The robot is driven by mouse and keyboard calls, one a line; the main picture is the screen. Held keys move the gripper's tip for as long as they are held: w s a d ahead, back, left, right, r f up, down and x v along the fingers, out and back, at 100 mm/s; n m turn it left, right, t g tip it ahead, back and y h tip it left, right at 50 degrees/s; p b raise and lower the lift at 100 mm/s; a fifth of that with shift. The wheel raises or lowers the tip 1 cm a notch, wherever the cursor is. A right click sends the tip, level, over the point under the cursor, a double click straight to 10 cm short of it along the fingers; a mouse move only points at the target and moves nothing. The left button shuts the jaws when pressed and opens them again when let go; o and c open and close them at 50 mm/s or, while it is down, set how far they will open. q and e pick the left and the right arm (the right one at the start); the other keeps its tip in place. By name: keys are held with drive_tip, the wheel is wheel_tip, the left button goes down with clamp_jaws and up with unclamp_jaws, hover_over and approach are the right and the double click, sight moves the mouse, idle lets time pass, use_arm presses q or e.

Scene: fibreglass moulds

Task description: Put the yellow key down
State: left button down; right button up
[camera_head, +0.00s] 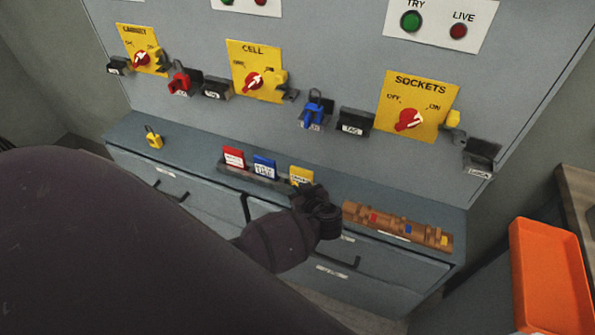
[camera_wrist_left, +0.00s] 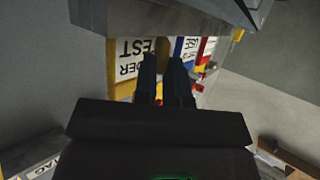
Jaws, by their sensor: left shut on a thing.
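My left gripper (camera_head: 322,203) is over the cabinet ledge, just in front of the yellow tag (camera_head: 300,175). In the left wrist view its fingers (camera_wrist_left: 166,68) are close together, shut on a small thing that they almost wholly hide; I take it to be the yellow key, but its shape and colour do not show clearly. The yellow tag (camera_wrist_left: 125,65) is behind the fingers there. A brown wooden rack (camera_head: 395,226) with small red, blue and yellow pieces lies to the right of the gripper on the ledge. My right gripper is not in view.
Red (camera_head: 233,156) and blue (camera_head: 264,166) tags stand in a dark holder. A yellow padlock (camera_head: 153,138) sits on the ledge at left; red (camera_head: 179,80) and blue (camera_head: 314,113) padlocks hang on the panel. An orange tray (camera_head: 550,285) is at right. The ledge between padlock and holder is clear.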

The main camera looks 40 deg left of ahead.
use_arm(q)
drive_tip(key=shift+r+m+t+p, duration=0.6)
drive_tip(key=shift+r+p, duration=0.55)
drive_tip(key=shift+r, duration=9.15)
drive_tip(key=s+d+r+m+t+h, duration=0.1)
drive_tip(key=d+r+m+t+h, duration=0.1)
drive_tip(key=d+m+h, duration=0.3)
drive_tip(key=s+d+r+m+t+h, duration=0.2)
drive_tip(key=d+r+m+t+h, duration=0.1)
drive_tip(key=d+m+h, duration=0.3)
drive_tip(key=shift+s+d+t+h, duration=0.15)
drive_tip(key=shift+s+t+h, duration=0.05)
drive_tip(key=shift+t+h, duration=0.25)
